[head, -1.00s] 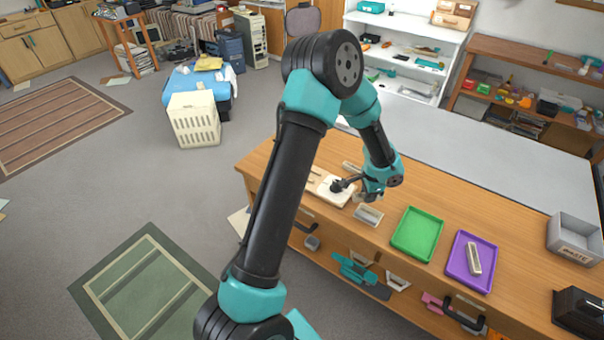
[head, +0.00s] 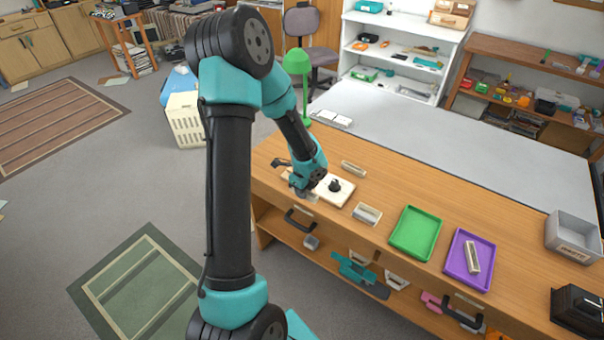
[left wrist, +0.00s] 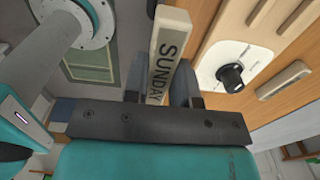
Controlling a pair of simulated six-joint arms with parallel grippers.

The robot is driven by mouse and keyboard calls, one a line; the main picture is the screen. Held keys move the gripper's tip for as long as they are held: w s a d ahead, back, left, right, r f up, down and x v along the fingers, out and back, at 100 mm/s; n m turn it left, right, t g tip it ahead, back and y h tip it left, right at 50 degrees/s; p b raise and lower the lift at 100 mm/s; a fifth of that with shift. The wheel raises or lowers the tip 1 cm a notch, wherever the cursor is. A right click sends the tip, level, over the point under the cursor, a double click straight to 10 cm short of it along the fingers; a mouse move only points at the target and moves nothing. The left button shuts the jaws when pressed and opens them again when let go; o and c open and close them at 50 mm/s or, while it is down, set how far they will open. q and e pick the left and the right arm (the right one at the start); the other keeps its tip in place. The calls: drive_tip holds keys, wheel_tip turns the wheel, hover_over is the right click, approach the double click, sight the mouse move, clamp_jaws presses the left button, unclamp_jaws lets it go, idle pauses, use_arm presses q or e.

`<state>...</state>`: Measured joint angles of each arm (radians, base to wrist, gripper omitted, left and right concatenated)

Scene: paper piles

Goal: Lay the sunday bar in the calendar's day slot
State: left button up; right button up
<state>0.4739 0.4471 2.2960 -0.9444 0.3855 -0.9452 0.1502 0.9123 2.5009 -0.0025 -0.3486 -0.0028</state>
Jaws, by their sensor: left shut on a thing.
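My left gripper (left wrist: 162,92) is shut on the sunday bar (left wrist: 168,50), a cream bar with a grey face lettered SUNDAY. The bar sticks out lengthwise beyond the fingers in the left wrist view. In the head view my left gripper (head: 300,184) is over the left end of the wooden bench, beside a white plate with a black knob (head: 335,186). A wooden piece with long grooves (left wrist: 258,12) shows at the top right of the left wrist view; I cannot tell whether it is the calendar. My right gripper is not in view.
A cream bar (head: 353,169) lies behind the plate. A small block (head: 367,214), a green tray (head: 416,233), a purple tray (head: 470,261) with a bar in it and a grey bin (head: 574,236) stand further right on the bench. Bare wood lies between them.

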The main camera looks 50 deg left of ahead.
use_arm(q)
drive_tip(key=w+a, duration=0.3)
drive_tip(key=w+a+f, duration=0.1)
drive_tip(key=w+a, duration=0.2)
drive_tip(key=a, duration=0.1)
drive_tip(key=w+a, duration=0.4)
drive_tip(key=shift+w+a+f, duration=0.1)
drive_tip(key=shift+a+f, duration=0.15)
drive_tip(key=shift+w+a, duration=0.1)
drive_tip(key=shift+w, duration=0.05)
drive_tip(key=shift+a+f, duration=0.15)
drive_tip(key=shift+f, duration=0.15)
wheel_tip(320, 180, down, 3)
drive_tip(key=shift+r, duration=0.1)
